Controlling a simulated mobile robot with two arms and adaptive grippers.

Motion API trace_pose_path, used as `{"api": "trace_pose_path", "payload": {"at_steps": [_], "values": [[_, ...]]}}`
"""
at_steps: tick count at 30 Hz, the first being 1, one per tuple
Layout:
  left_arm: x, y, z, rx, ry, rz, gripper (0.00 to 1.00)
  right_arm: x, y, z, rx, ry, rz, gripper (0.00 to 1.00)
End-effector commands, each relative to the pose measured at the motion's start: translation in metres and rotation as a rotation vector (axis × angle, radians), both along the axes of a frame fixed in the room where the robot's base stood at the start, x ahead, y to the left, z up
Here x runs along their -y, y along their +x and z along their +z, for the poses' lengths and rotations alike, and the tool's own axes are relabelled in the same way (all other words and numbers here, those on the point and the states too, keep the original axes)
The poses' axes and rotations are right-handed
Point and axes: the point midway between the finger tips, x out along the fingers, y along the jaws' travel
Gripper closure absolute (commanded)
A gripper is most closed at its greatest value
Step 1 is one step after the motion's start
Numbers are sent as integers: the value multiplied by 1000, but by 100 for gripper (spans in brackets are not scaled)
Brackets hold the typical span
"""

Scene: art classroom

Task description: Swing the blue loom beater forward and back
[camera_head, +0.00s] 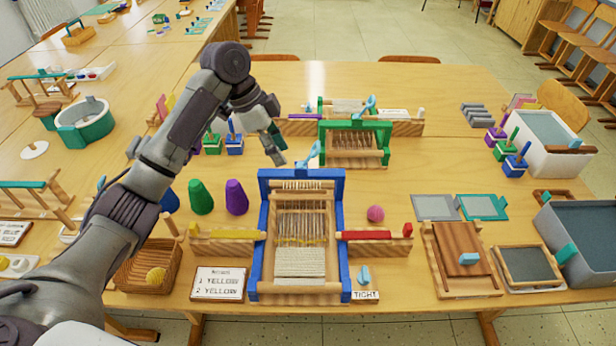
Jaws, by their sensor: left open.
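The blue loom (346,238) stands at the front middle of the table, with pale threads and a woven white band near its front. Its blue beater (300,173) appears to be the bar across the far end, with a light blue handle (309,153) on top. My left gripper (277,149) is open and empty, just left of and beyond that handle, apart from it as far as I can tell. My left arm comes in from the lower left over the table. My right gripper does not show.
A green loom (384,133) stands behind the blue one. Green and purple cones (236,197) stand to its left, near a wicker basket (146,264). Yellow and red shuttles (375,235) flank the blue loom. Frames and grey bins (583,262) fill the right side.

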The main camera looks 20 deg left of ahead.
Motion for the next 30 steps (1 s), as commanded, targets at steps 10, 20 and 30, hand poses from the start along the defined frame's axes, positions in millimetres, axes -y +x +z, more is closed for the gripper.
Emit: {"api": "trace_pose_path", "payload": {"at_steps": [10, 20, 30], "values": [[23, 3, -56, -5, -1, 0, 59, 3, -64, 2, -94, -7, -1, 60], [45, 8, -111, -3, 0, 0, 59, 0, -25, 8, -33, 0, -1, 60], [51, 10, -126, 1, 0, 1, 59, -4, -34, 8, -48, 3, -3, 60]]}}
